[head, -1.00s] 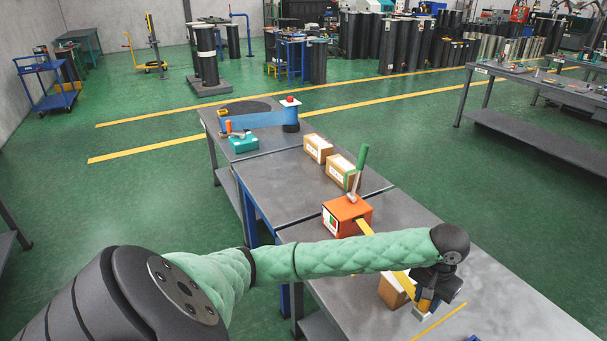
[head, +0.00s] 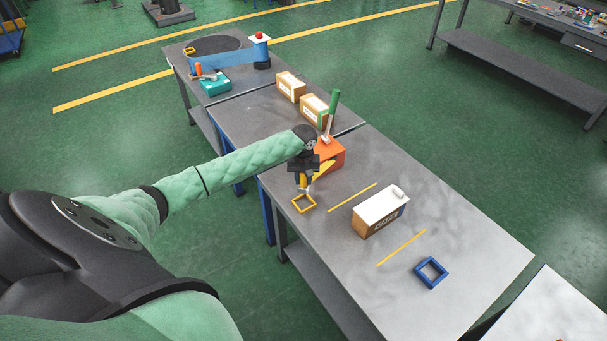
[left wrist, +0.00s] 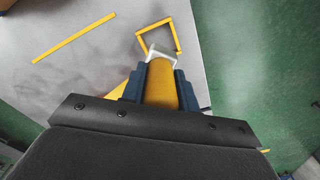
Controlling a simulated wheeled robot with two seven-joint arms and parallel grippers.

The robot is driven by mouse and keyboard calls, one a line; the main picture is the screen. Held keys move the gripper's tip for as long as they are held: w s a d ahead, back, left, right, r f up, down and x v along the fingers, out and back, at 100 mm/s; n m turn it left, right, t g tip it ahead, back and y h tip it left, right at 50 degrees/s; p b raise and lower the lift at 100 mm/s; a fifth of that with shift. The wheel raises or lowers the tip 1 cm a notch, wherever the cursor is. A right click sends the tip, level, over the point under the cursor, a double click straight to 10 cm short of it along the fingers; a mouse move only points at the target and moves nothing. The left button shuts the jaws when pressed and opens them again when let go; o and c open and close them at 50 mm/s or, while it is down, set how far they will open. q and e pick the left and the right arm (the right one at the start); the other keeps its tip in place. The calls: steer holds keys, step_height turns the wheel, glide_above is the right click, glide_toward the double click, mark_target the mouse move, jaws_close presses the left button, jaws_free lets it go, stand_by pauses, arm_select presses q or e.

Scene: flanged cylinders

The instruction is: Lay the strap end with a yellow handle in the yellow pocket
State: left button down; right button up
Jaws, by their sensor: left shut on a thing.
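My left gripper (head: 303,186) is shut on the yellow handle (left wrist: 161,86) of a strap end, whose pale metal end (left wrist: 160,53) points past the fingers. The yellow strap (head: 323,170) runs from the gripper to an orange box (head: 331,153). The yellow pocket (head: 310,209), a small square frame, lies on the table just below the gripper in the head view. In the left wrist view the pocket's rim (left wrist: 153,25) lies just beyond the metal end, which overlaps its near side; I cannot tell the height between them. My right gripper is not in view.
A carton with a white top (head: 380,205) stands between two yellow table lines (head: 352,198) (head: 401,247). A blue square frame (head: 419,279) lies farther right. A green lever (head: 333,105) rises behind the orange box. The pocket sits near the table's left edge.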

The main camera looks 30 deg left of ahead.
mark_target(304, 189)
arm_select(q)
steer(key=shift+d, duration=0.1)
stand_by(0.3)
steer(key=shift+f+b, duration=0.6)
steer(key=shift+f, duration=3.3)
steer(key=shift+f, duration=0.2)
steer(key=shift+f, duration=0.35)
steer(key=c, duration=1)
jaws_free()
steer(key=shift+o, duration=0.2)
steer(key=shift+b, duration=0.3)
